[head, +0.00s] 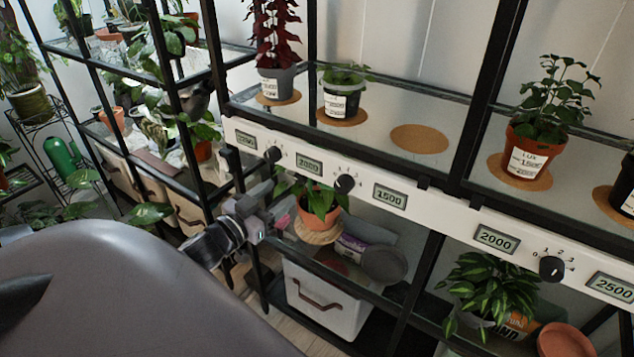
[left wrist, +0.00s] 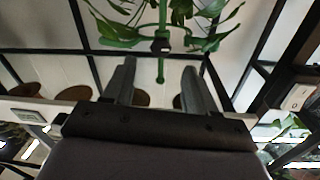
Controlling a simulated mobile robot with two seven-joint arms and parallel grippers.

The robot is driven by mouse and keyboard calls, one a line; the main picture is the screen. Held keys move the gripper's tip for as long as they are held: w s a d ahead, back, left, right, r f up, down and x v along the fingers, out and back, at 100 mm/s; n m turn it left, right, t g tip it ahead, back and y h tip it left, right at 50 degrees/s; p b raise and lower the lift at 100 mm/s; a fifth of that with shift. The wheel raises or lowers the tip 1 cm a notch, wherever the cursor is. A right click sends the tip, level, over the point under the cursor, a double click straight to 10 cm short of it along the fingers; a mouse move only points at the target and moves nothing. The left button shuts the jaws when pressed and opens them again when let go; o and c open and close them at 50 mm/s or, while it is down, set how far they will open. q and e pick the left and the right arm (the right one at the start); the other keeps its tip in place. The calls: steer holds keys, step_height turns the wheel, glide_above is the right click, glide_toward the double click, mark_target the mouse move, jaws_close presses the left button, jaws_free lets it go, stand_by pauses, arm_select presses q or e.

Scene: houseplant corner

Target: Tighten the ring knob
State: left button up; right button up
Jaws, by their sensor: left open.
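In the left wrist view, a black knob-like fitting (left wrist: 161,44) sits on a green upright stake (left wrist: 161,72) among long green leaves (left wrist: 115,30). In the head view the left gripper (head: 262,212) is in front of the shelf rack, left of a leafy plant in an orange pot (head: 318,218). My right gripper is not in view.
A white strip (head: 450,213) along the shelf edge carries black dials (head: 344,183) and number displays (head: 390,196). Potted plants (head: 530,140) stand on cork discs above it; one disc (head: 420,139) is bare. A white bin (head: 325,300) stands low behind black posts.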

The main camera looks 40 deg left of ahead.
mark_target(298, 178)
arm_select(q)
steer(key=shift+w+a+b, duration=0.15)
steer(key=shift+w+b, duration=0.1)
steer(key=shift+w, duration=1.45)
steer(key=shift+w+a+b, duration=0.1)
steer(key=shift+w+b, duration=0.1)
steer(key=shift+w, duration=1.5)
steer(key=c, duration=1.1)
steer(key=shift+o, duration=0.2)
